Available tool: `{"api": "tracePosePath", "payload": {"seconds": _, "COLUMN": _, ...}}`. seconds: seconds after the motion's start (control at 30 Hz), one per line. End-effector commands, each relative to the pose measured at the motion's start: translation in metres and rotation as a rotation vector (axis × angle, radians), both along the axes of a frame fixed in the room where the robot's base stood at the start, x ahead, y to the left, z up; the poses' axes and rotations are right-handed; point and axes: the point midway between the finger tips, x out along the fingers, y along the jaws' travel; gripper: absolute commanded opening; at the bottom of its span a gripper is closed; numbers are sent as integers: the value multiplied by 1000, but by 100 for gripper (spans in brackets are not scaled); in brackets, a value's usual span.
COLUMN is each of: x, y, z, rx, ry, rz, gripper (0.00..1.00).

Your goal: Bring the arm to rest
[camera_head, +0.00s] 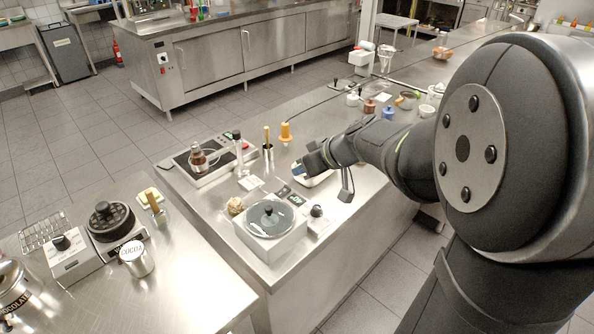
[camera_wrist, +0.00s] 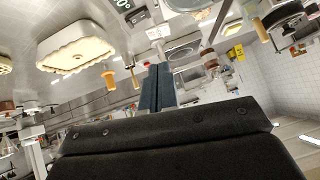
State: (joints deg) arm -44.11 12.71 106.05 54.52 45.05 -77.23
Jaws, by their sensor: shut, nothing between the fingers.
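My arm reaches from the right side of the head view across the steel counter (camera_head: 345,240). My gripper (camera_head: 304,167) is at its end, low over the counter, beside a pale dish that it partly hides. In the wrist view the two dark blue fingers of my gripper (camera_wrist: 158,88) are pressed together with nothing between them. A cream dish with a wavy rim (camera_wrist: 76,50) shows at the upper left of that view, apart from the fingers.
Small jars (camera_head: 369,106) stand near my forearm. The floor aisle (camera_head: 90,160) is clear.

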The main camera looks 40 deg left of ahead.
Motion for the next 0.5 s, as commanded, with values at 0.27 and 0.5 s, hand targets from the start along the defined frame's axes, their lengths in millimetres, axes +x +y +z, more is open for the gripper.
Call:
{"api": "tracePosePath", "payload": {"seconds": 0.27, "x": 0, "y": -2, "z": 2, "rx": -1, "ry": 1, "rz": 1, "gripper": 0}}
{"api": "tracePosePath", "payload": {"seconds": 0.5, "x": 0, "y": 0, "z": -1, "rx": -1, "ry": 1, "rz": 1, "gripper": 0}}
